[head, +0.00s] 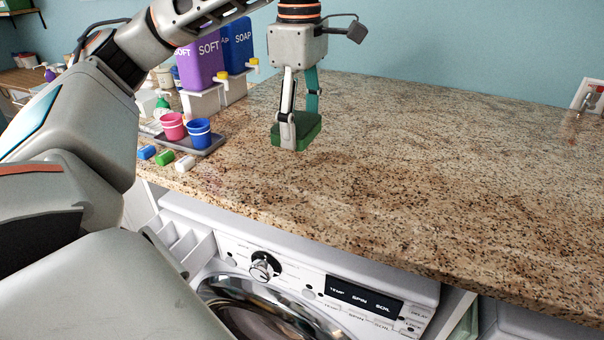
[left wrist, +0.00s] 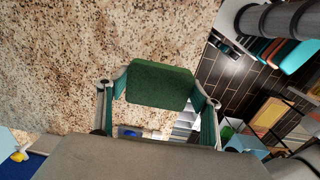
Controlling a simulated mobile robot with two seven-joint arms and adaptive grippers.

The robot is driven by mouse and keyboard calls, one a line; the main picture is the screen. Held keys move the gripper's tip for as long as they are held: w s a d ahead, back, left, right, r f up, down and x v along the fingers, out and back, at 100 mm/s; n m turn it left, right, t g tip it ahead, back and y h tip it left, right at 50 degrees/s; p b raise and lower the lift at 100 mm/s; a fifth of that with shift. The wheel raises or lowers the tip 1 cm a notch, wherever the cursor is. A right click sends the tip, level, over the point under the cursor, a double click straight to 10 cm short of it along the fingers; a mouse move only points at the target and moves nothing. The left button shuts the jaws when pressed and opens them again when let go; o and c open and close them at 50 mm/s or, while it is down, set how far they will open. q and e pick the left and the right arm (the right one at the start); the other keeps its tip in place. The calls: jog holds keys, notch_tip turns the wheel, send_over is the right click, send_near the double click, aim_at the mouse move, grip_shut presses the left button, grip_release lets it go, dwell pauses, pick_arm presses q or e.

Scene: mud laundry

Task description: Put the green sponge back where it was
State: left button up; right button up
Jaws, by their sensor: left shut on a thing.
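The green sponge (head: 307,126) is gripped between the fingers of my left gripper (head: 296,128) in the head view. It appears to be held above the granite counter, left of the middle. In the left wrist view the sponge (left wrist: 160,84) sits between the two green-padded fingers (left wrist: 160,98), with the speckled counter behind it. My left gripper is shut on it and points down. My right gripper does not show in either view.
A grey tray (head: 207,146) with a pink cup (head: 172,126) and a blue cup (head: 199,132) stands left, near purple (head: 200,62) and blue (head: 237,50) dispensers. Small coloured cylinders lie in front. The granite counter (head: 430,170) is clear to the right, above a white washer (head: 300,270).

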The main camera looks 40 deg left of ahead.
aim_at(302, 188)
pick_arm(q)
notch_tip(302, 188, down, 12)
jog(key=shift+r, duration=0.2)
dwell(0.4)
jog(key=shift+f, duration=0.1)
jog(key=o, duration=1.2)
jog(key=shift+c, duration=0.2)
notch_tip(302, 188, up, 12)
jog(key=shift+s+r, duration=0.15)
